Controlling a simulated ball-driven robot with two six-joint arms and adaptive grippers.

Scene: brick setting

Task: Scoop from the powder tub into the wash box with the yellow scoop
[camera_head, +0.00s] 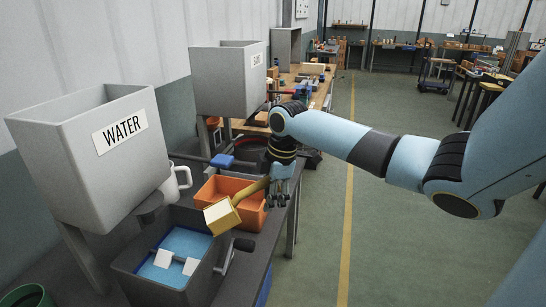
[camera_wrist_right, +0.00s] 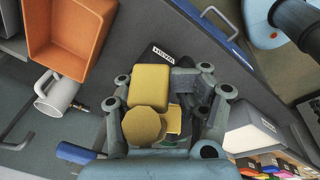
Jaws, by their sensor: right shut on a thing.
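The yellow scoop (camera_head: 221,216) is in my right gripper (camera_head: 279,190), which is shut on its handle. In the head view the scoop is tilted and its head hangs in front of the orange tub (camera_head: 257,216), close to the near dark box. Whether it holds powder I cannot tell. The scoop also shows in the right wrist view (camera_wrist_right: 150,83), between the fingers. The orange tub is open; I take it for the powder tub, but see no clear powder. The dark grey box (camera_head: 125,267) with blue inside and two white pieces appears to be the wash box. My left gripper is not in view.
A grey hopper marked WATER (camera_head: 76,165) stands at the left, with a white mug (camera_head: 180,180) beside it. A second grey hopper (camera_head: 222,95) stands behind. A green round container (camera_head: 28,297) is at the lower left. The floor right of the bench is clear.

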